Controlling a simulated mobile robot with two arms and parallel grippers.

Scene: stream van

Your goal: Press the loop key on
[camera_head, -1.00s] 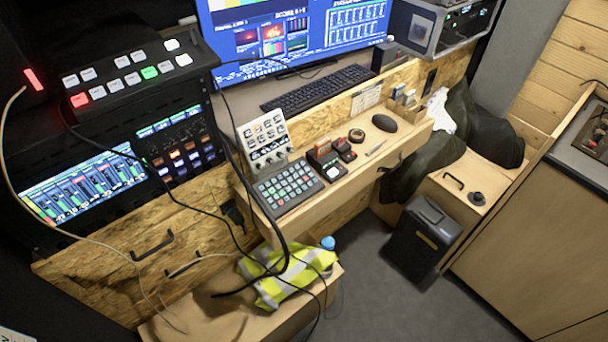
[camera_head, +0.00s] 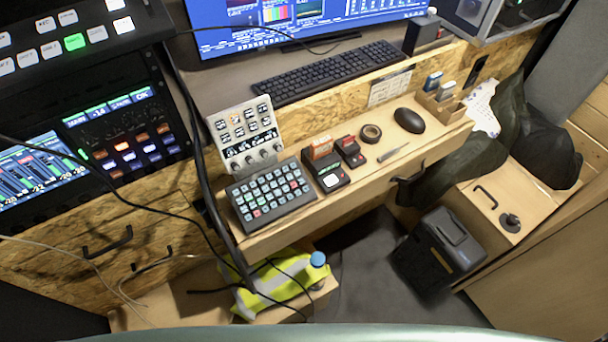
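I cannot read a loop label on any key. A dark keypad (camera_head: 272,199) with rows of small lit keys lies on the wooden shelf. A white control panel (camera_head: 244,138) with small picture keys and knobs stands tilted behind it. A black box with a lit white button (camera_head: 329,181) sits to its right, beside a smaller black box with a red top (camera_head: 350,152). A switcher panel (camera_head: 60,50) at the top left has several white keys and one green-lit key. Neither of my grippers is in view.
A keyboard (camera_head: 327,72) lies behind the shelf (camera_head: 375,175). A tape roll (camera_head: 370,133) and mouse (camera_head: 409,120) sit on it. Black cables hang left of the keypad. Below are a yellow vest (camera_head: 275,285), a blue-capped bottle (camera_head: 317,260) and a black case (camera_head: 438,252).

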